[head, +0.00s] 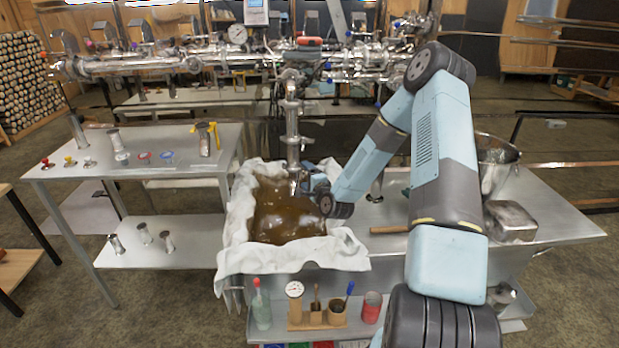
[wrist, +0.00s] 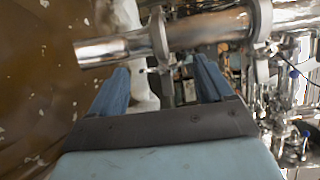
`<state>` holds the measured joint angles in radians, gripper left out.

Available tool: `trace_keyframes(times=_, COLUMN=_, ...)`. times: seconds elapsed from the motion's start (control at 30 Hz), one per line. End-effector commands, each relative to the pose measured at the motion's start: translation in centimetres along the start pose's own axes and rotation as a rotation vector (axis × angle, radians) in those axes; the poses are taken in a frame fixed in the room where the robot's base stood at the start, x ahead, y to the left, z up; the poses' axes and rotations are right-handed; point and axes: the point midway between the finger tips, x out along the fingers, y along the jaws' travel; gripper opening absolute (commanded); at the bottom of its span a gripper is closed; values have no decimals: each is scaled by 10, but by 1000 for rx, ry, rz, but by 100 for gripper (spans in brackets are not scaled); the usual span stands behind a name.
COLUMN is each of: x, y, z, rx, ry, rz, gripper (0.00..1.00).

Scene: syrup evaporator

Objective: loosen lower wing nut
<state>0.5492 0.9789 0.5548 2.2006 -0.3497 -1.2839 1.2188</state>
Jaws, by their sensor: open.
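The vertical steel outlet pipe (head: 292,135) hangs over the syrup pan, its lower end just above the brown liquid. In the wrist view the pipe's open end (wrist: 100,50) points left, with a ring clamp (wrist: 158,37) around it. Small metal hardware (wrist: 163,69) under this clamp looks like the lower wing nut, but its shape is unclear. My gripper (wrist: 163,75) is open, with one blue finger on each side of that hardware and nothing visibly held. In the head view my gripper (head: 304,184) is beside the pipe's lower end; the wing nut cannot be made out there.
The pan of brown syrup (head: 285,220) lies below, edged with white cloth (head: 240,245). A second clamp (wrist: 262,20) sits further along the pipe. A steel bucket (head: 492,165) and a metal box (head: 510,221) stand right on the table. A rack with a dial (head: 294,290) is in front.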

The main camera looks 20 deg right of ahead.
Motion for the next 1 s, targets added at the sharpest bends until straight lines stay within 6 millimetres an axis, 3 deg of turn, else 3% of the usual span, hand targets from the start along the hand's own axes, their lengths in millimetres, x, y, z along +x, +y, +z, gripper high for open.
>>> trace_keyframes(times=0.13, x=0, y=0, z=0, rx=0, ry=0, rz=0, gripper=79)
trace_keyframes(times=0.7, x=-1, y=1, z=0, rx=1, ry=0, rz=2, gripper=25)
trace_keyframes(times=0.73, x=-4, y=0, z=-15, rx=0, ry=5, rz=2, gripper=24)
trace_keyframes(times=1.0, x=0, y=1, z=2, rx=-28, ry=0, rz=25, gripper=24)
